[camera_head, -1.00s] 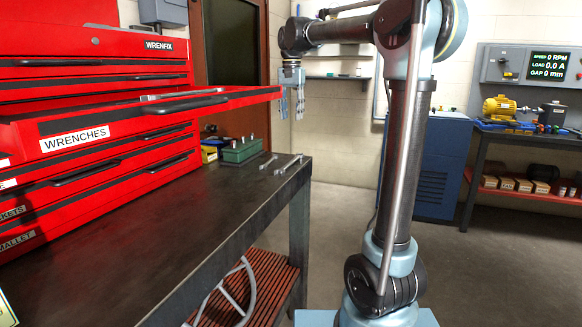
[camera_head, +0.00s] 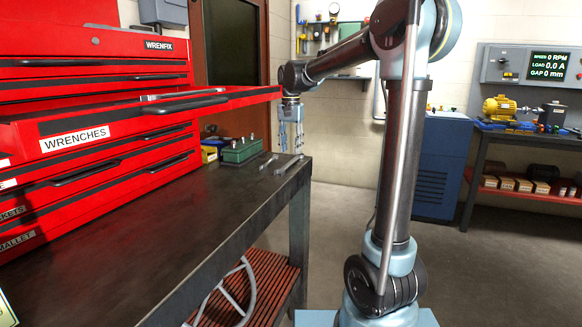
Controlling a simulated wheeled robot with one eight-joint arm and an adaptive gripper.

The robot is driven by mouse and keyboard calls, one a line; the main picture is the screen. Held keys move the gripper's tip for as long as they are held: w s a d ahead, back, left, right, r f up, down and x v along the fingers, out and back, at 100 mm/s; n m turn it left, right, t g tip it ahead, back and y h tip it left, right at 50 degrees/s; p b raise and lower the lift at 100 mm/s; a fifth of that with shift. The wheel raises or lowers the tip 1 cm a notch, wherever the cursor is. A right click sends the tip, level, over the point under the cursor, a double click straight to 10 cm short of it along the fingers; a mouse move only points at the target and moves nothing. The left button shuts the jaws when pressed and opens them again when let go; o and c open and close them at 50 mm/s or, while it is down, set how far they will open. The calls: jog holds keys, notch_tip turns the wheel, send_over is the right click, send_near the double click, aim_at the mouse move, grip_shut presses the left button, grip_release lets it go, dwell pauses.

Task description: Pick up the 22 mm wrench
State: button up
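Two wrenches lie near the far right corner of the dark workbench (camera_head: 150,235): a smaller left wrench (camera_head: 268,162) and a longer right wrench (camera_head: 288,165). Their sizes cannot be read, so I cannot tell which is 22 mm. The open drawer labelled WRENCHES (camera_head: 110,134) also shows part of a metal tool (camera_head: 180,96) at its top. My gripper (camera_head: 291,145) points down just above the far end of the right wrench. Its fingers are apart, and nothing shows between them. I cannot tell whether they touch the wrench.
The open red drawer juts over the bench to the left of my gripper. A green block with pegs (camera_head: 240,151) and a yellow box (camera_head: 209,154) stand behind the wrenches. A blue cabinet (camera_head: 440,165) and a motor bench (camera_head: 520,130) are at right.

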aim_at(291, 162)
jog(key=shift+s+f, duration=0.1)
jog(key=shift+f, duration=2.4)
grip_shut()
